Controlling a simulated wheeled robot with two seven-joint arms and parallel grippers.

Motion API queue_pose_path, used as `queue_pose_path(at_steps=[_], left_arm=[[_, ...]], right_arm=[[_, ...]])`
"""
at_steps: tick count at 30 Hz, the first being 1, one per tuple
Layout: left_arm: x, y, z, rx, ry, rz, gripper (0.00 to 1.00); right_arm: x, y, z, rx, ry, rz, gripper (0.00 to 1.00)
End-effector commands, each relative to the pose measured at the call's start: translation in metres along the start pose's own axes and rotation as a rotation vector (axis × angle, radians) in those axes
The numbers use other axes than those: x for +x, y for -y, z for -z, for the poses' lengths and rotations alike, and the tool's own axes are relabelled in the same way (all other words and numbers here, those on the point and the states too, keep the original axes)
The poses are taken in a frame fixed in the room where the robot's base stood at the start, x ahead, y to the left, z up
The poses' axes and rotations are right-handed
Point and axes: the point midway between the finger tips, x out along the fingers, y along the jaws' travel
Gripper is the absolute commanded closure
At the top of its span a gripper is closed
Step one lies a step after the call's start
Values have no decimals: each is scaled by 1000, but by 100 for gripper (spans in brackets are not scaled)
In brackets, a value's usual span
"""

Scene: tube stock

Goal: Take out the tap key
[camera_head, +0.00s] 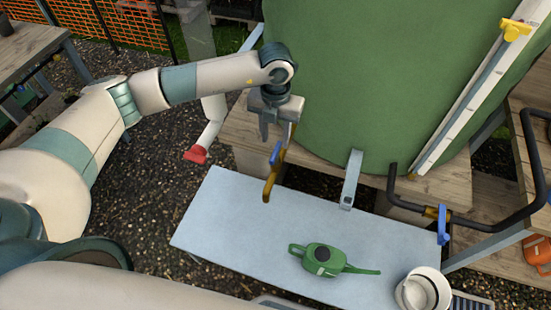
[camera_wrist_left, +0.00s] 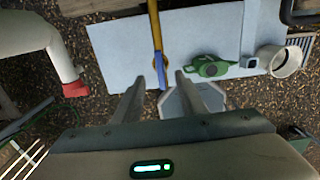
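A brass tap (camera_head: 268,186) with a blue lever-like key (camera_head: 275,153) juts from the green tank (camera_head: 370,80) above a pale slab. My left gripper (camera_head: 277,128) points down just above the blue key, its fingers apart. In the left wrist view, the blue key (camera_wrist_left: 162,76) shows in the gap between the open fingers of my left gripper (camera_wrist_left: 158,88); contact cannot be told. A second brass fitting with a blue handle (camera_head: 443,226) sits on the black pipe at the right. My right gripper is not in view.
A green watering can (camera_head: 323,258) and a white bucket (camera_head: 423,290) stand on the pale slab (camera_head: 232,222). A metal bracket (camera_head: 351,178) hangs by the tank. A white pipe with a red end (camera_head: 196,155) is left of the gripper. The slab's left part is clear.

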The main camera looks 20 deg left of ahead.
Motion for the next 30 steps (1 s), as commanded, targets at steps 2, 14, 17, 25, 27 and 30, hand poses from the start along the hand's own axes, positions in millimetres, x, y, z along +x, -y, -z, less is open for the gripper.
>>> queue_pose_path(at_steps=[2,14,17,25,27,30], left_arm=[[17,0,0,0,-1,1,62],[33,0,0,0,0,0,62],[33,0,0,0,0,0,62],[48,1,1,0,-1,1,62],[57,1,1,0,-1,1,62],[70,1,2,0,-2,0,62]], right_arm=[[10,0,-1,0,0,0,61],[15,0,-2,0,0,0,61],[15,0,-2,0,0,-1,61],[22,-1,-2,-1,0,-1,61],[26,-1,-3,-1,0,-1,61],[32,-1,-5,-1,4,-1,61]])
